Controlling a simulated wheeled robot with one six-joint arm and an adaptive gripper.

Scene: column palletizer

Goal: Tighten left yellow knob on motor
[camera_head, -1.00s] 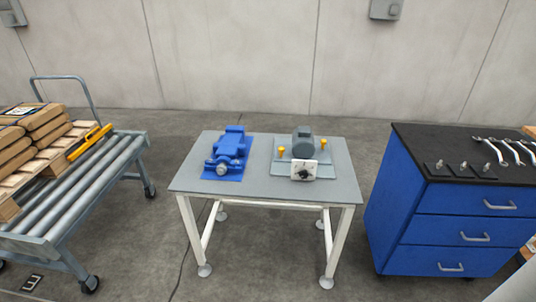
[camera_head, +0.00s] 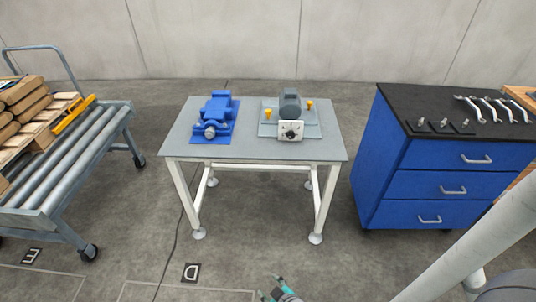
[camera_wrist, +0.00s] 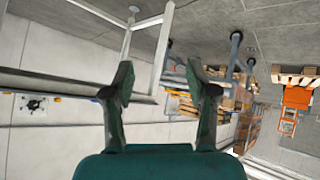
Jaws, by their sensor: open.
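The grey motor (camera_head: 290,101) stands on a light base plate on the right half of the table. The left yellow knob (camera_head: 268,113) sticks up beside it; the right yellow knob (camera_head: 309,104) is on its other side. A white panel with a black dial (camera_head: 290,131) is at its front. My gripper (camera_head: 270,290) is at the bottom of the head view, well in front of the table and apart from the knobs. In the wrist view its two green fingers (camera_wrist: 160,80) are spread with nothing between them. The dial panel (camera_wrist: 33,103) shows at that view's left edge.
A blue drawer cabinet (camera_head: 440,185) with wrenches (camera_head: 492,106) is at right. A roller cart (camera_head: 75,160) with boxes is at left. The floor before the table is clear.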

